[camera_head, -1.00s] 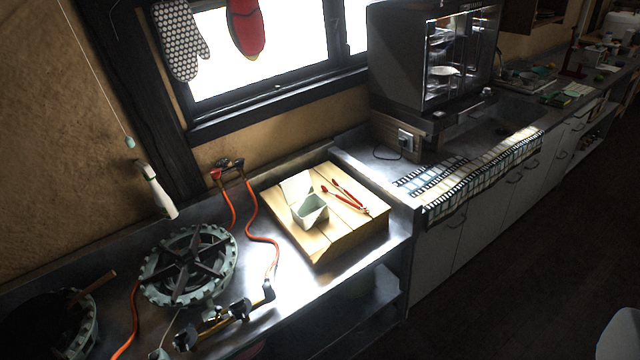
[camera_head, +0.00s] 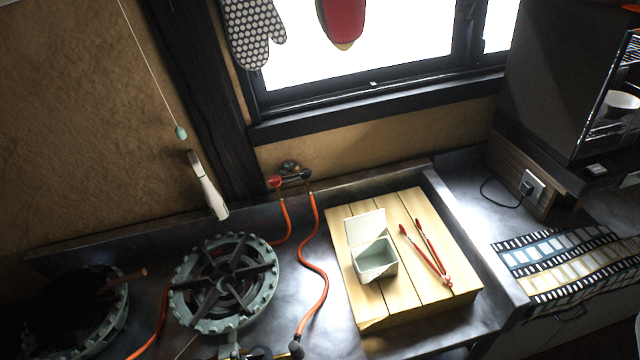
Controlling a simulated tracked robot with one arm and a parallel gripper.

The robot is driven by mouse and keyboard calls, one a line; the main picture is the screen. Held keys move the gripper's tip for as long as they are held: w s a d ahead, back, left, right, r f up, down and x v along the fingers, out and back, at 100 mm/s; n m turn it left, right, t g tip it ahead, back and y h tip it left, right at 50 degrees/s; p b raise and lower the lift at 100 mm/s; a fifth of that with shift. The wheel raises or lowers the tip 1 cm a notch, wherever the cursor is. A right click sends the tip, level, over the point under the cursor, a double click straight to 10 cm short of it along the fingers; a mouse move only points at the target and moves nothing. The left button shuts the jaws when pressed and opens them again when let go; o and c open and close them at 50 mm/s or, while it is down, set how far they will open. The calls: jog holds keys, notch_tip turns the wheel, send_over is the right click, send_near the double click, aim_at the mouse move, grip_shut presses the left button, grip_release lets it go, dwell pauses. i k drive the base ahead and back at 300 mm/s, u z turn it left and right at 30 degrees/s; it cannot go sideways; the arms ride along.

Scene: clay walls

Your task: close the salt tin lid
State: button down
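The salt tin (camera_head: 377,268) is a small pale grey-green box standing on a light wooden board. Its lid (camera_head: 366,228) stands open, raised at the tin's back edge and leaning back. The inside of the tin shows and looks empty or shadowed. Red tongs (camera_head: 427,254) lie on the board just right of the tin, apart from it. My gripper is not visible in this view.
The wooden board (camera_head: 405,303) sits on a metal counter with a raised edge on its right. A gas burner (camera_head: 224,283) and an orange hose (camera_head: 317,262) are to the left. A dark cabinet (camera_head: 560,80) stands at the right, and a window is behind.

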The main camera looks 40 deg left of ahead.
aim_at(362, 228)
jog(key=u, duration=0.35)
jog(key=i, duration=0.85)
jog(key=u, duration=0.45)
